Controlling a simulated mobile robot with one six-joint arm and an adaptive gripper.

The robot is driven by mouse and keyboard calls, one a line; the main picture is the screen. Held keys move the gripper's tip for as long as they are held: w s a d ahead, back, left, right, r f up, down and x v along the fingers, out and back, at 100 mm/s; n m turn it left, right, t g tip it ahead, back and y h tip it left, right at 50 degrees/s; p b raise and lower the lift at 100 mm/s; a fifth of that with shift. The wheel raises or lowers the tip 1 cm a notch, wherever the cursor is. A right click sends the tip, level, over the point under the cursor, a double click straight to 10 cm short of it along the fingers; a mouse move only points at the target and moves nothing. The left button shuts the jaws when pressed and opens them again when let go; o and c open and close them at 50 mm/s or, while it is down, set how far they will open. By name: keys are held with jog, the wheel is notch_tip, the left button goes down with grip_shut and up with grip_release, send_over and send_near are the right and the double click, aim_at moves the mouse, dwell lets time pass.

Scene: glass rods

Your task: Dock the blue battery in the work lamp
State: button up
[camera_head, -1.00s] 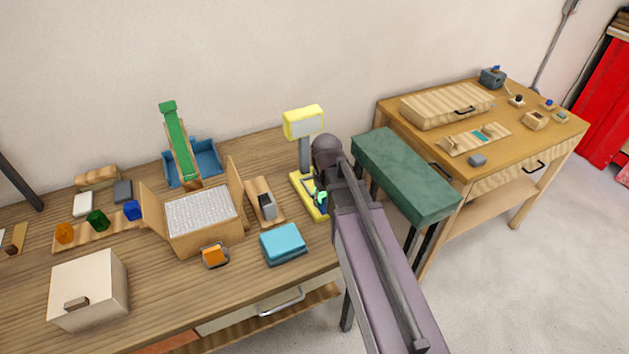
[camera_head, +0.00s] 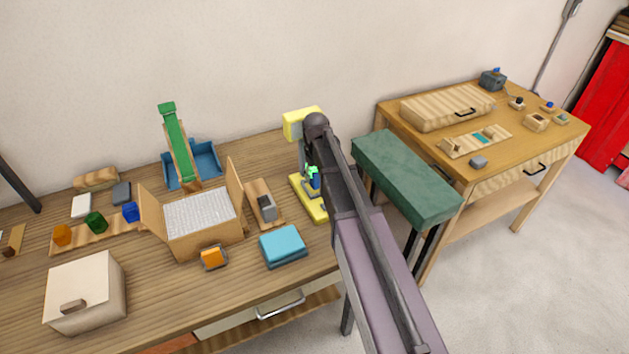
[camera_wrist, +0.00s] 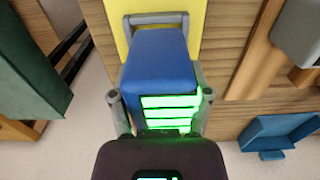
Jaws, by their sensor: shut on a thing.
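The work lamp has a yellow head (camera_head: 297,124) and a yellow base (camera_head: 318,214) on the wooden bench; my arm covers part of it in the head view. The blue battery (camera_wrist: 160,58) fills the middle of the wrist view, with glowing green bars on its near end. It also shows as a small blue patch by the lamp base in the head view (camera_head: 315,183). My gripper (camera_wrist: 160,104) is shut on the battery, one grey finger on each side. The battery is over the yellow base, by a grey bar (camera_wrist: 156,18). Whether it is seated cannot be told.
A green-topped stand (camera_head: 405,175) is close to the right of my arm. A blue box (camera_head: 283,243) and a wooden block with a grey piece (camera_head: 266,205) lie left of the lamp. An open carton (camera_head: 203,232) stands farther left.

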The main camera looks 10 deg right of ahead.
aim_at(315, 179)
jog(key=shift+w, duration=0.35)
jog(key=shift+w+f+b, duration=0.3)
jog(key=shift+f+b, duration=0.6)
jog(key=shift+b, duration=0.05)
jog(key=shift+f+b, duration=0.9)
jog(key=shift+f, duration=0.05)
jog(key=o, duration=1.4)
jog(key=shift+c, duration=0.2)
jog(key=shift+r, duration=0.2)
notch_tip(315, 179, up, 12)
jog(key=p, duration=1.2)
jog(key=shift+f, duration=0.15)
